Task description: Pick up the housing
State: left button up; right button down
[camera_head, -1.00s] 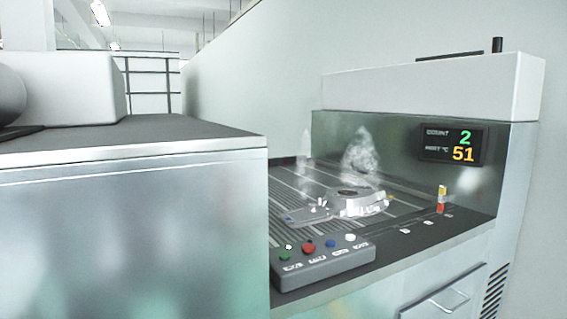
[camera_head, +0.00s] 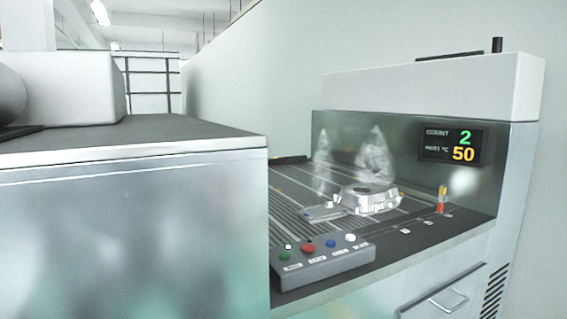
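The housing (camera_head: 372,201) is a silvery aluminium casting with a round raised ring and a dark opening. It sits on the dark slatted bed (camera_head: 290,208) of the machine at right, with a flatter part reaching out to its left. Pale steam-like wisps (camera_head: 374,155) show above and behind it. Neither of my grippers is in view, and nothing touches the housing.
A control box (camera_head: 325,264) with several coloured buttons stands at the bed's front edge. A small red and yellow light (camera_head: 442,199) stands at right. A dark-topped metal cabinet (camera_head: 130,142) fills the left.

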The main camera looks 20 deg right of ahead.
aim_at(359, 202)
jog(key=z, duration=1.3)
